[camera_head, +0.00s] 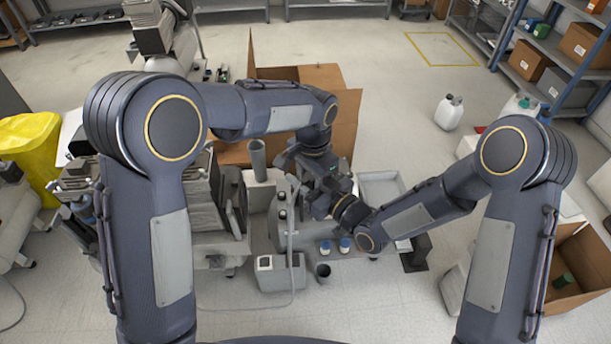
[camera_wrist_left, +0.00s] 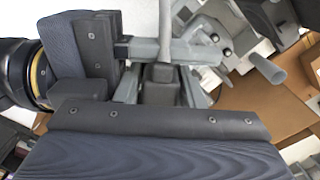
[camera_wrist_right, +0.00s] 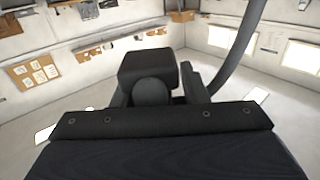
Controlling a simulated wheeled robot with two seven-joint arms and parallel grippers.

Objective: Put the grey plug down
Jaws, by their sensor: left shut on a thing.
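The grey plug (camera_wrist_left: 163,72) is between the jaws of my left gripper (camera_wrist_left: 165,90) in the left wrist view, and a grey cable rises from it. In the head view my left gripper (camera_head: 324,190) is shut over the grey equipment at the centre, and the plug is hidden there. My right gripper (camera_head: 328,207) is close beside the left one. In the right wrist view a dark block and a rounded dark part lie at the jaws of my right gripper (camera_wrist_right: 155,90); whether it is open or shut is unclear.
An open cardboard box (camera_head: 340,120) stands behind the arms. A grey box (camera_head: 280,273), a dark cup (camera_head: 323,272) and two blue-and-white jars (camera_head: 345,245) stand in front of the grippers. A pale tray (camera_head: 380,187) lies to the right. A white jug (camera_head: 448,112) stands on open floor.

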